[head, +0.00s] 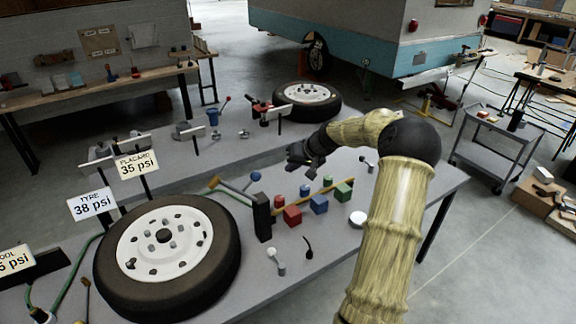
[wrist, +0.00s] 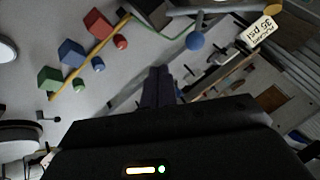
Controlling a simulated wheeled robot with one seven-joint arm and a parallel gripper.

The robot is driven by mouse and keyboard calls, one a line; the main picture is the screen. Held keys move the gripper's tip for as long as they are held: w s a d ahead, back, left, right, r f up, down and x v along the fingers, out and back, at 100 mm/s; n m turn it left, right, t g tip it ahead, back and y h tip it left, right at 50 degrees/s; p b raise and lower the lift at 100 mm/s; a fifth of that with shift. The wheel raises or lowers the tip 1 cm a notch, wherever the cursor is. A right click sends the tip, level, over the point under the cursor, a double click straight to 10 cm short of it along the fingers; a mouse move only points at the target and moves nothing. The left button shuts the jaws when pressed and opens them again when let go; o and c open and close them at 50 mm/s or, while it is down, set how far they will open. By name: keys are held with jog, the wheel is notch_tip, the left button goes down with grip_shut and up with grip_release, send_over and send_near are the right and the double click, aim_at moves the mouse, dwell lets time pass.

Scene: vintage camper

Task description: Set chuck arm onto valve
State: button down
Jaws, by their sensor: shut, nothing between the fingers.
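What looks like the chuck arm (head: 235,190) is a grey bar with a tan end, beside a black upright block on the bench; a blue ball (head: 255,175) shows by it. The bar's grey length also shows at the top of the wrist view (wrist: 225,9), with the blue ball (wrist: 195,41) below it. The tyre (head: 224,250) lies flat at the left around a white wheel; I cannot clearly make out its valve. My gripper (head: 300,158) is above the far part of the bench, right of the bar and apart from it. Its fingers (wrist: 158,85) are together and empty.
Pressure signs (head: 92,203) stand behind the tyre. A second tyre (head: 307,116) lies at the back. The bench's right end is mostly clear.

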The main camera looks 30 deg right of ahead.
jog(key=w+a+f+p, duration=0.5)
jog(key=w+p, duration=0.1)
jog(key=shift+a+f, duration=0.25)
jog(key=shift+f, duration=0.05)
jog(key=shift+w+a, duration=0.1)
jog(key=shift+a, duration=0.05)
jog(key=shift+w, duration=0.1)
